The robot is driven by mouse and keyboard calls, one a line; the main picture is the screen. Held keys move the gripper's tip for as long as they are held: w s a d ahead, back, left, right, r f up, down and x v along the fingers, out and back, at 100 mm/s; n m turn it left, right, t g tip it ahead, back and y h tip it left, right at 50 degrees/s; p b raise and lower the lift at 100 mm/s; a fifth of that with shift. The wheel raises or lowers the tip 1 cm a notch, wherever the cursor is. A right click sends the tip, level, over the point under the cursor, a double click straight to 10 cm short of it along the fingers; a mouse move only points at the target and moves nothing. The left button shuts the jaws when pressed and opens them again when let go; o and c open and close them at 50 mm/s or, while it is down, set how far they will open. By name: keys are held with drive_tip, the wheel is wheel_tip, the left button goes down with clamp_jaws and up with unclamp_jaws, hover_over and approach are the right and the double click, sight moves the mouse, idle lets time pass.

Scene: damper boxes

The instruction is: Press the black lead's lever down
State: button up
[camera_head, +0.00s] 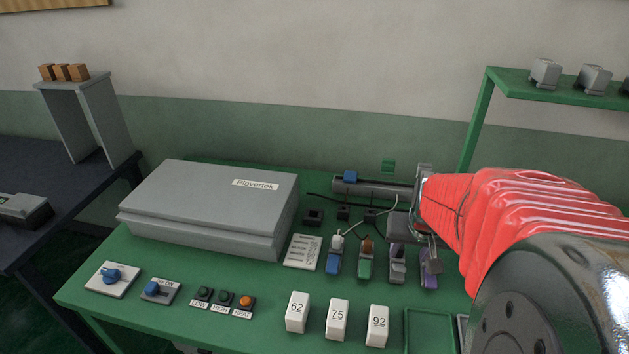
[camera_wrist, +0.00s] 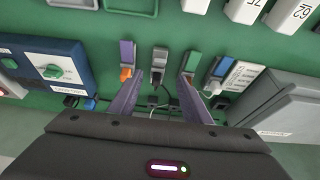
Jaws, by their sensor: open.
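A row of lever connectors stands on the green bench: a blue one (camera_head: 333,262), a green one (camera_head: 366,265), a grey one (camera_head: 397,267) and a purple one (camera_head: 429,275). The wrist view shows the purple (camera_wrist: 126,50), grey (camera_wrist: 159,58), green (camera_wrist: 194,60) and blue (camera_wrist: 222,68) ones in reversed order. Thin dark leads and a pale lead (camera_head: 386,209) run behind them; I cannot tell for certain which connector takes the black lead. My gripper (camera_wrist: 160,80) is open and empty, its fingers apart on either side of the grey connector in the picture. Contact is not clear.
A grey Plovertek box (camera_head: 210,207) stands left of the connectors. White blocks marked 62 (camera_head: 297,312), 75 (camera_head: 338,319) and 92 (camera_head: 377,325) stand in front. A blue panel box (camera_wrist: 45,70) shows in the wrist view. A green shelf (camera_head: 560,97) rises behind my arm.

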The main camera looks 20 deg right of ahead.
sight(400, 269)
drive_tip(key=shift+x, duration=6.5)
drive_tip(key=shift+c, duration=0.4)
drive_tip(key=c, duration=1)
drive_tip(key=shift+o, duration=0.2)
drive_tip(key=shift+w+a, duration=0.1)
drive_tip(key=shift+a, duration=0.15)
drive_tip(key=shift+o, duration=0.9)
drive_tip(key=shift+a+f+t, duration=0.15)
drive_tip(key=shift+a+t, duration=0.05)
drive_tip(key=shift+t, duration=0.2)
drive_tip(key=shift+d+f+h, duration=0.1)
drive_tip(key=shift+d+h, duration=0.1)
drive_tip(key=shift+h, duration=0.1)
drive_tip(key=shift+c, duration=0.9)
drive_tip(key=o, duration=1)
